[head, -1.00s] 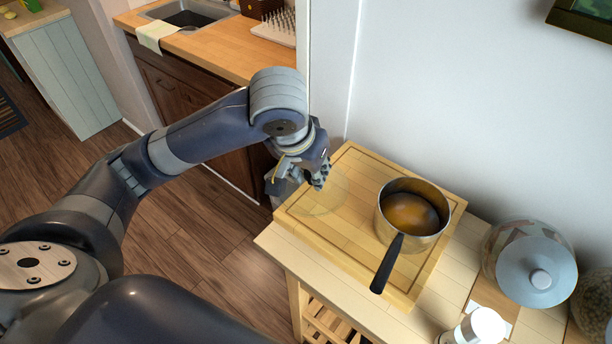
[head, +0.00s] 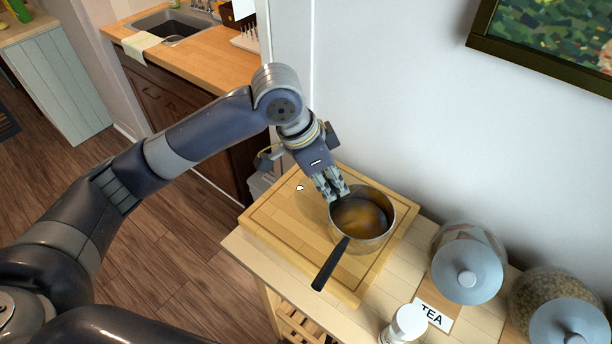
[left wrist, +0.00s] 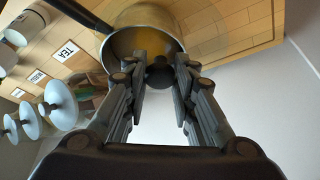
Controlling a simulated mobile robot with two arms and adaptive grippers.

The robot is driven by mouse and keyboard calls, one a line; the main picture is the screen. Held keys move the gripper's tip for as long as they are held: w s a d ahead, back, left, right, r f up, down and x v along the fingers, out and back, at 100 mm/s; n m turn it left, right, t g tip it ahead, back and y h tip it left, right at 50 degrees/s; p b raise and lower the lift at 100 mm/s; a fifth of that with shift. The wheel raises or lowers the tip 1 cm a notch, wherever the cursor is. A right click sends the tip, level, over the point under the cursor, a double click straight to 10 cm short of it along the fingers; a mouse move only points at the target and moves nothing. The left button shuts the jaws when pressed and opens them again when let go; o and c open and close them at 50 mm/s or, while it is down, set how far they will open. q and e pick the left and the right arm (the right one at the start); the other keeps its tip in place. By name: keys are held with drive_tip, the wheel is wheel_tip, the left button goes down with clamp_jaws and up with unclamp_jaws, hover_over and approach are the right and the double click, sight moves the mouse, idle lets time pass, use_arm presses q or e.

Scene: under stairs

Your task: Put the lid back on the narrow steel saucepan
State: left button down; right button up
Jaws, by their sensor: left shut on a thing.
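The narrow steel saucepan (head: 384,233) stands upright on the wooden board, its dark handle pointing toward the front left. My left gripper (head: 338,195) is at the pan's back-left rim, shut on the clear glass lid (head: 313,190). The lid is faint, and I make out mainly a hazy patch left of the fingers. It looks off-centre to the left of the pan. In the left wrist view the two fingers (left wrist: 160,78) close around a small dark piece, with the saucepan (left wrist: 145,15) just beyond. My right gripper is not in view.
The cutting board (head: 262,217) lies on a small wooden table against the wall. Lidded glass jars (head: 467,272) and a white-capped container (head: 408,322) stand to the right of the board. A framed picture (head: 540,50) hangs above.

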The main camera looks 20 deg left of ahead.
sight(366, 197)
use_arm(q)
drive_tip(key=d+r+m+p, duration=0.1)
drive_tip(key=d, duration=0.1)
drive_tip(key=w+d+r+m+g, duration=0.1)
drive_tip(key=m, duration=0.1)
drive_tip(key=d+r+m+g+p, duration=0.1)
drive_tip(key=d+m, duration=0.1)
drive_tip(key=shift+w+d+r+h+p, duration=0.15)
drive_tip(key=shift+w+d+h+p, duration=0.05)
drive_tip(key=shift+d+h+p, duration=0.2)
drive_tip(key=shift+w+d+r+m, duration=0.1)
drive_tip(key=shift+d+r+m, duration=0.05)
drive_tip(key=shift+d+m, duration=0.4)
wheel_tip(366, 197, down, 5)
drive_tip(key=b, duration=0.5)
drive_tip(key=shift+a, duration=0.1)
drive_tip(key=shift+f, duration=0.5)
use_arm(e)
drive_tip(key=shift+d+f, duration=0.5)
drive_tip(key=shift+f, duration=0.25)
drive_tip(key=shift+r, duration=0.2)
use_arm(q)
drive_tip(key=shift+p, duration=0.35)
drive_tip(key=shift+f, duration=0.15)
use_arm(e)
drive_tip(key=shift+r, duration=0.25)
